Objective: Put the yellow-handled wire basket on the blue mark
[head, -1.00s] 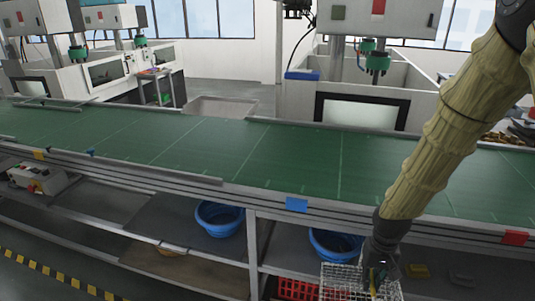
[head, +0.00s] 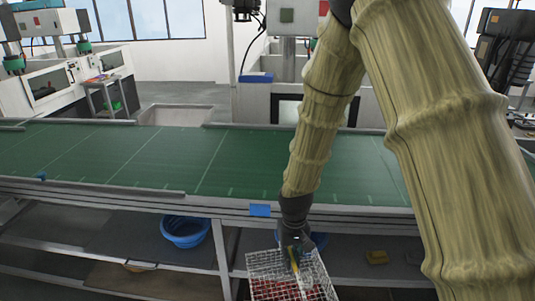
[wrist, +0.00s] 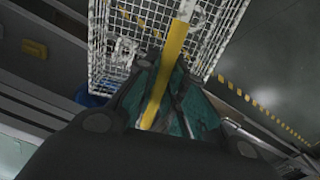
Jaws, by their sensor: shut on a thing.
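The white wire basket (head: 262,268) hangs from my gripper (head: 294,256), below the front edge of the conveyor, with its lower part cut off by the picture's bottom edge. My gripper is shut on its yellow handle; in the wrist view the yellow handle (wrist: 172,55) runs between the fingers (wrist: 168,95), with the white mesh (wrist: 112,45) beyond. The blue mark (head: 260,210) is a flat blue patch on the conveyor's front rail, above and slightly left of the basket in the head view.
The green conveyor belt (head: 150,155) is clear near the mark. Red shows through the basket mesh. A yellow-black floor stripe (wrist: 270,118) crosses the wrist view.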

